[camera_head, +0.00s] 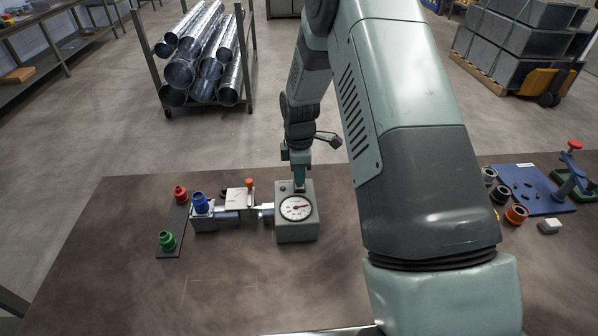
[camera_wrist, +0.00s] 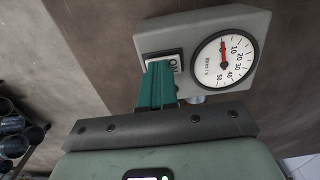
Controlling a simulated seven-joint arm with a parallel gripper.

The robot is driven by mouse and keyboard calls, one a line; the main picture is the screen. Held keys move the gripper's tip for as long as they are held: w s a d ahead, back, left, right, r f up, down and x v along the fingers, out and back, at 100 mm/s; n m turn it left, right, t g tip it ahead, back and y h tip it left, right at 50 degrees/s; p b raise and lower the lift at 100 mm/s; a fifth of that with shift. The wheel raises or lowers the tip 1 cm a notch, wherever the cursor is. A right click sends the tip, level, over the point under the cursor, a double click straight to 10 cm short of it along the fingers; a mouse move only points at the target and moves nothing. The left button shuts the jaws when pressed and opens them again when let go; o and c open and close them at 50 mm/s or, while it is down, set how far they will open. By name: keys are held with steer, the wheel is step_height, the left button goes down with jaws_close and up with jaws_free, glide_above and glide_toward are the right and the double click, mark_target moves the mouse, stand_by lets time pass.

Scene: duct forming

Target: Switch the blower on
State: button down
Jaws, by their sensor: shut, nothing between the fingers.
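The blower is a grey box (camera_head: 297,234) on the brown table, with a round white gauge (camera_head: 296,208) on its top face. In the wrist view the box (camera_wrist: 185,30) carries a dark switch (camera_wrist: 160,55) with a white "ON" label beside the gauge (camera_wrist: 225,60). The gauge's red needle points near the 10 side of the scale. My gripper (camera_head: 300,184) is over the box's far edge, behind the gauge. In the wrist view its teal fingers (camera_wrist: 158,68) are shut and empty, with their tips at the switch and partly hiding it. I cannot tell whether they press it.
Left of the box, a metal duct fixture (camera_head: 235,203) joins it by a short pipe. At the right lie a blue board (camera_head: 535,190) and several dark rings. The table's front left is clear.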

steer(key=shift+s, duration=0.45)
steer(key=shift+r, duration=0.1)
step_height(320, 180, up, 14)
stand_by(0.4)
steer(key=shift+w+a, duration=0.1)
steer(key=shift+w, duration=0.6)
step_height(320, 180, down, 14)
steer(key=shift+w, duration=0.1)
